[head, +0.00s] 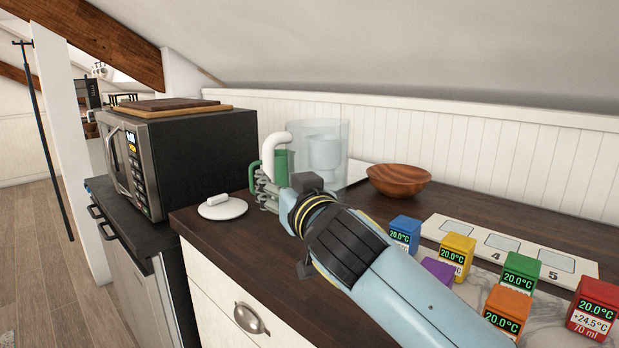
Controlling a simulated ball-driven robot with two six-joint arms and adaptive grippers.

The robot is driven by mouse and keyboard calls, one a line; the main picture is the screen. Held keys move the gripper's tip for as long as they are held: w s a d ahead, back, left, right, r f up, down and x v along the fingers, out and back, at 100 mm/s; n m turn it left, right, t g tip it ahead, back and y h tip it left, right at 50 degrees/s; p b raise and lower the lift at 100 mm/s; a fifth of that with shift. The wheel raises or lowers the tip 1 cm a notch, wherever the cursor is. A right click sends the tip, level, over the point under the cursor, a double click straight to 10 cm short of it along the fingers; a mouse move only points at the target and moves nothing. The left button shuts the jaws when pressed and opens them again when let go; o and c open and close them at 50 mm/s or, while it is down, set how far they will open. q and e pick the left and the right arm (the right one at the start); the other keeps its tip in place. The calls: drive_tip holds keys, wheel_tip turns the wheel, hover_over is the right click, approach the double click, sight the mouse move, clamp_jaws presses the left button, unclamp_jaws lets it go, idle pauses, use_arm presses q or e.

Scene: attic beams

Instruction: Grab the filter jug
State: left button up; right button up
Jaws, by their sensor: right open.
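The filter jug (330,140) is a clear, see-through jug with a paler inner part and a thick white handle (270,147) on its left side. It stands upright on the dark wooden counter, near the back wall. My right gripper (268,186) is open, at the jug's lower left by the handle. Its wrist hides the lower front of the jug. I cannot tell whether the fingers touch the handle. My left gripper is out of view.
A green object, perhaps a mug (284,164), is close by the fingers. A white lid (222,208) lies left of them. A microwave (190,150) stands left, a wooden bowl (399,180) right. Several coloured blocks (457,255) and a numbered panel (470,228) are farther right.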

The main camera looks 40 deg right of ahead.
sight(270, 173)
drive_tip(key=shift+x, duration=1.2)
drive_tip(key=shift+w+d, duration=0.1)
drive_tip(key=shift+w, duration=0.2)
drive_tip(key=p+x, duration=0.1)
drive_tip(key=x, duration=0.3)
drive_tip(key=shift+w+d, duration=0.2)
drive_tip(key=shift+w, duration=0.05)
drive_tip(key=shift+w+d+f, duration=0.1)
drive_tip(key=shift+w, duration=0.15)
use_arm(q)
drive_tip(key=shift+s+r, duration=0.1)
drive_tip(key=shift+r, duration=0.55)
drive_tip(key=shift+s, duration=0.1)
use_arm(e)
drive_tip(key=shift+s, duration=0.1)
drive_tip(key=shift+c, duration=0.4)
drive_tip(key=shift+c, duration=1.3)
clamp_jaws()
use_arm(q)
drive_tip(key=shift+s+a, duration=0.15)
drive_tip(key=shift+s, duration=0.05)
